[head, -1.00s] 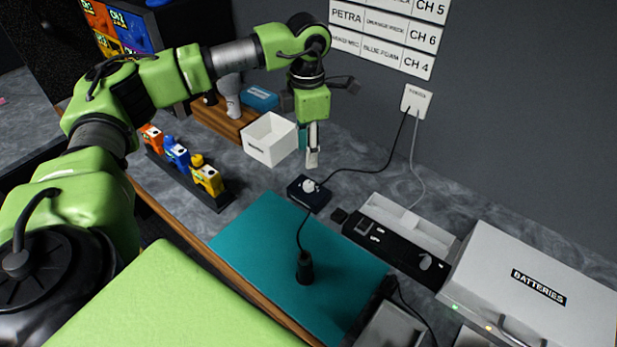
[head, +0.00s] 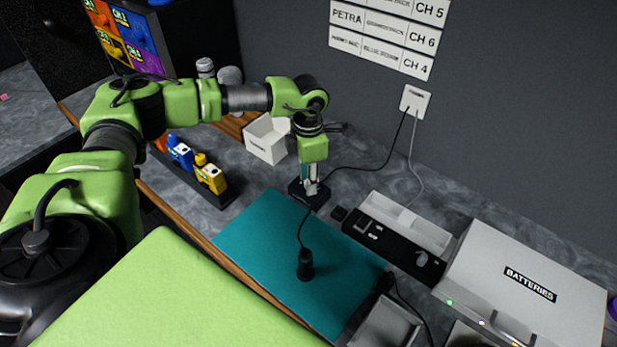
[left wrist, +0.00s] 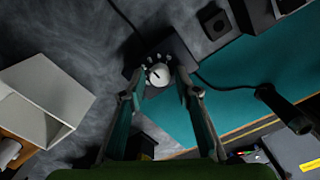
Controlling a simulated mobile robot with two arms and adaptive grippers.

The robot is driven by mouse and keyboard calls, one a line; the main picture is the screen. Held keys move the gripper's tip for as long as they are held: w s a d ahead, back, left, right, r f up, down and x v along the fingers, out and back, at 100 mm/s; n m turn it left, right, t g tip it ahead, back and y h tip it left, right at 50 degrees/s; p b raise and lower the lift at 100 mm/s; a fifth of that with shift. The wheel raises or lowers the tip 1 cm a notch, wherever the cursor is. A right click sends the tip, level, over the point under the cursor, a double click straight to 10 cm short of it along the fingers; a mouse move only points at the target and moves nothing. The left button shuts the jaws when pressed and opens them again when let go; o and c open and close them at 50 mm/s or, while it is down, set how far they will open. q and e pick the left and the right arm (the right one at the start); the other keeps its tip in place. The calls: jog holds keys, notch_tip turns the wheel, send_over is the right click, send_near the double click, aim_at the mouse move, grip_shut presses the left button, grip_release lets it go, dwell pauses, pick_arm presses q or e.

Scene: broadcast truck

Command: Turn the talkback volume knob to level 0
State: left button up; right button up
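The talkback box is a small black box (head: 296,190) on the bench at the back edge of the teal mat. In the left wrist view its white round knob (left wrist: 158,74) shows on top, with a dark pointer line and pale marks around its far side. My left gripper (head: 310,190) points down at the box in the head view and hides most of the knob. In the left wrist view the left gripper (left wrist: 157,88) is open, its fingers on either side of the knob; I cannot tell whether they touch it. My right gripper is not in view.
A white open box (head: 266,140) stands just left of my left gripper. A black cable runs by the box. A rack of coloured packs (head: 208,177) and a batteries case (head: 525,280) flank the mat.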

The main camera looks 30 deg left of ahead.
pick_arm(q)
grip_shut()
jog(key=n+b, duration=0.1)
jog(key=n, duration=0.3)
jog(key=shift+b, duration=0.4)
jog(key=n+b, duration=0.1)
jog(key=n, duration=0.3)
jog(key=shift+n+b, duration=0.3)
jog(key=n+b, duration=0.1)
jog(key=n, duration=0.3)
jog(key=shift+d, duration=0.1)
jog(key=shift+w+r+n+b, duration=0.15)
jog(key=shift+n+b, duration=0.3)
jog(key=shift+n, duration=2.05)
